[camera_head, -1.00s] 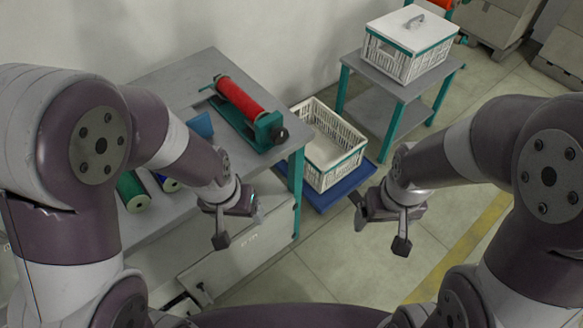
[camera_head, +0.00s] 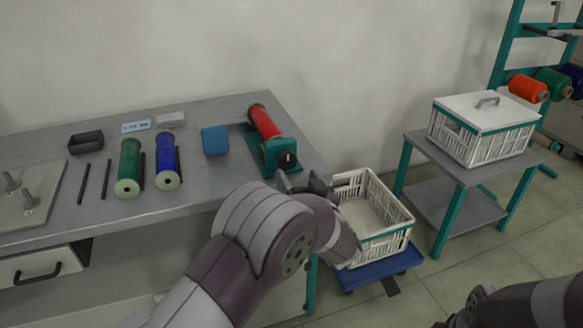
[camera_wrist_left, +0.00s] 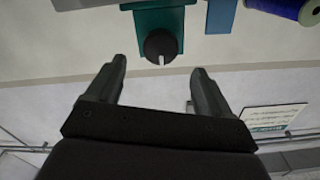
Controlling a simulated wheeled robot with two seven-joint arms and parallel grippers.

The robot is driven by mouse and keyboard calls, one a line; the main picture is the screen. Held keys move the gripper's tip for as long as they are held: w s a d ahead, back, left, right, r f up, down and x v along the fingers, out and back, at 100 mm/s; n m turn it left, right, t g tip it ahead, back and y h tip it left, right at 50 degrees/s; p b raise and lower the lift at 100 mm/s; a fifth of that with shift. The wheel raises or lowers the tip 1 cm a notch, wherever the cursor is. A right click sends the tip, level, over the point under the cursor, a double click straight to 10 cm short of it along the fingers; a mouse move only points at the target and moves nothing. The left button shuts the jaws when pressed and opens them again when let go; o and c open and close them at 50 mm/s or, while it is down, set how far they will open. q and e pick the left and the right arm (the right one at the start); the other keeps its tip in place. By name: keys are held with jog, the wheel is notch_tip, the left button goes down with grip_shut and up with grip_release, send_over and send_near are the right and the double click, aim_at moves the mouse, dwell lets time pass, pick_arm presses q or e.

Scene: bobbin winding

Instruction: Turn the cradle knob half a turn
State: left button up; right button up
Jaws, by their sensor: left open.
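The cradle (camera_head: 273,152) is a teal stand on the grey table's right end, holding a red bobbin (camera_head: 264,122). Its black round knob (camera_head: 287,160) sits on the near end; in the left wrist view the knob (camera_wrist_left: 160,46) shows a pale mark at its lower edge. In the head view my left gripper (camera_head: 305,183) is partly hidden by my arm.
A white open crate (camera_head: 400,232) is on a blue base to the right. A lidded crate (camera_head: 480,145) stands on a side table.

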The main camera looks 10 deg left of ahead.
aim_at(288, 162)
pick_arm(q)
jog(key=x, duration=0.6)
jog(key=shift+s+a+f+b, duration=0.1)
jog(key=shift+f+b, duration=0.05)
jog(key=shift+b, duration=0.25)
jog(key=shift+w+a, duration=0.3)
jog(key=shift+w, duration=0.25)
jog(key=shift+c, duration=0.3)
jog(key=c, duration=0.9)
jog(key=shift+c, duration=0.2)
